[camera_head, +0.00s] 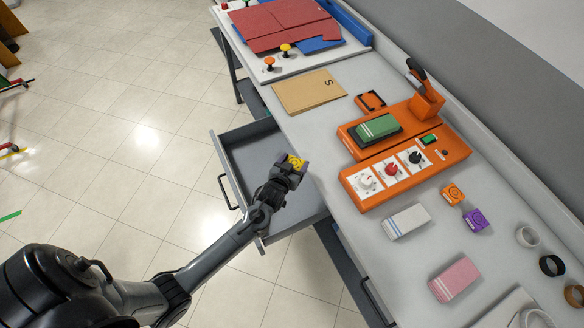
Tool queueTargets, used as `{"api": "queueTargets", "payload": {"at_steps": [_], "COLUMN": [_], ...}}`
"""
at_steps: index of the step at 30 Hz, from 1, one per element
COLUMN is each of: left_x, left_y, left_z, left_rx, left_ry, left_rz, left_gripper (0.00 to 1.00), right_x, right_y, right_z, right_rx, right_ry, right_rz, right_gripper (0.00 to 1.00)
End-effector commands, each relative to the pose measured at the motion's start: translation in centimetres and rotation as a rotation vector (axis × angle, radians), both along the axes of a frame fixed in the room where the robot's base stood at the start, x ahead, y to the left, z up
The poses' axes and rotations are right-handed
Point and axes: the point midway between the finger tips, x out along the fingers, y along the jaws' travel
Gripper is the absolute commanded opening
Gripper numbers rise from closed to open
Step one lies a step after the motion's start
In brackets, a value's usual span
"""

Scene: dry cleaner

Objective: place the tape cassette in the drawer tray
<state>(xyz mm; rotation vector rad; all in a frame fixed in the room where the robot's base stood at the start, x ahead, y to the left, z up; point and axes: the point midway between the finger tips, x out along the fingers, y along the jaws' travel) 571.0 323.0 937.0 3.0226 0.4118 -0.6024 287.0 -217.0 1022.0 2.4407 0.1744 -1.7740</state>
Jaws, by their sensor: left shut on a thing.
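My left gripper (291,172) is shut on a small yellow tape cassette (296,161), which shows at the gripper's tip with the fingers covering part of it. The gripper and cassette are over the open grey drawer tray (246,152), towards its side nearest the counter. The drawer tray is pulled out from under the counter, and its visible floor is bare. My forearm and gripper hide part of its middle and front. My right gripper is not in view.
The counter (345,215) carries an orange control unit (455,150), a white block (406,221), a pink block (455,279), and small orange (453,194) and purple (475,219) blocks. A brown envelope (308,91) lies near the drawer.

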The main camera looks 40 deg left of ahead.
Motion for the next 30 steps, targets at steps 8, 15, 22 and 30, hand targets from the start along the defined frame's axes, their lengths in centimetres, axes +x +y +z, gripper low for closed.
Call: {"api": "queueTargets", "payload": {"at_steps": [8,15,22,30], "left_x": [1.5,1.9,1.9,1.9], "left_y": [5.1,6.4,6.4,6.4], "left_z": [-0.6,-1.8,-5.3,-10.6], "left_rx": [-0.013,-0.02,-0.019,-0.018], "left_ry": [-0.004,-0.004,-0.004,-0.005], "left_rz": [0.067,0.085,0.086,0.086], "left_gripper": [0.43,0.43,0.43,0.43], "right_x": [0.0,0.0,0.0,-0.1], "right_y": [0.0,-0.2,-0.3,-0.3], "right_z": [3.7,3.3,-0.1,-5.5], "right_rx": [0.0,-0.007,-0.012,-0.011], "right_ry": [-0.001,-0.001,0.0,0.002], "right_rz": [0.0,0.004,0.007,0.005], "right_gripper": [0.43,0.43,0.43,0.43]}}
